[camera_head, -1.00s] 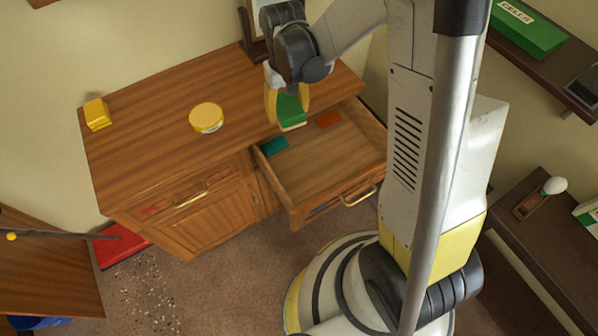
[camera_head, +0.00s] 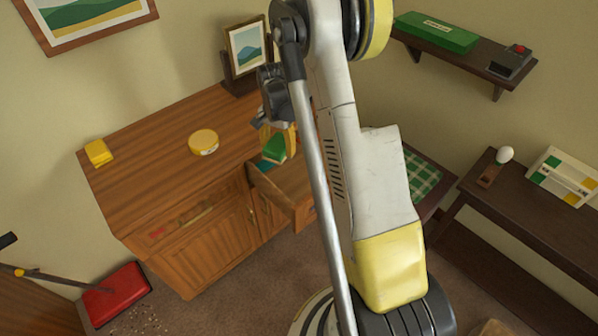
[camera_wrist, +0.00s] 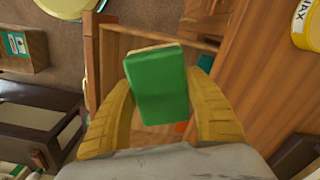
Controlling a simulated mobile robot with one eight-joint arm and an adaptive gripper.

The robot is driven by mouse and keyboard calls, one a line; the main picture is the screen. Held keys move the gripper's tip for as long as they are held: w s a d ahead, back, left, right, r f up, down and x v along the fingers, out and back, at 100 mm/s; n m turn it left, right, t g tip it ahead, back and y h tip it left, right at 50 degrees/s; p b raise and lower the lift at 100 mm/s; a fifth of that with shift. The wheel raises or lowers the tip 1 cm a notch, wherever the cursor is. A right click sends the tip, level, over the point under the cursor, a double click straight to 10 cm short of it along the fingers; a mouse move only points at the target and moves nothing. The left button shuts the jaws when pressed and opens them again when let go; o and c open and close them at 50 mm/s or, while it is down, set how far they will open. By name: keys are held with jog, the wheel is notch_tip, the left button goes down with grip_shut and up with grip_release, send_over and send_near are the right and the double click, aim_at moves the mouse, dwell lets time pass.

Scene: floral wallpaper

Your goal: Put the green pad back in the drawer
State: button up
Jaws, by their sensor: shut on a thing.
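My gripper (camera_head: 277,137) has yellow fingers and is shut on the green pad (camera_head: 275,150). In the wrist view the green pad (camera_wrist: 157,84) is held between the two yellow fingers (camera_wrist: 165,105), its broad green face towards the camera and a pale layer at its far edge. The open drawer (camera_head: 281,192) juts from the front of the wooden cabinet, and the pad is above it. In the wrist view the drawer (camera_wrist: 140,40) lies behind the pad. A teal item (camera_head: 262,164) and an orange item (camera_wrist: 181,127) show inside it. My arm hides the drawer's right part.
On the cabinet top (camera_head: 165,140) are a yellow round tin (camera_head: 203,142), a yellow block (camera_head: 98,152) and a framed picture (camera_head: 249,48). A wall shelf (camera_head: 450,60) holds a green box (camera_head: 436,32). A dark side table (camera_head: 530,205) stands right. A red dustpan (camera_head: 118,292) lies left.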

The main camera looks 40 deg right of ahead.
aim_at(314, 175)
jog(key=d+f+m+b, duration=0.3)
jog(key=d+f+m, duration=0.6)
jog(key=d+f, duration=0.45)
jog(key=f+b, duration=0.1)
jog(key=f, duration=0.2)
jog(key=d+f+b, duration=0.1)
jog(key=f, duration=0.1)
jog(key=f+b, duration=0.1)
jog(key=f, duration=0.2)
jog(key=shift+s+d+f+b, duration=0.35)
jog(key=shift+d+b, duration=0.05)
jog(key=shift+f, duration=0.15)
jog(key=o, duration=0.9)
jog(key=shift+c, duration=0.2)
jog(key=shift+o, duration=1.4)
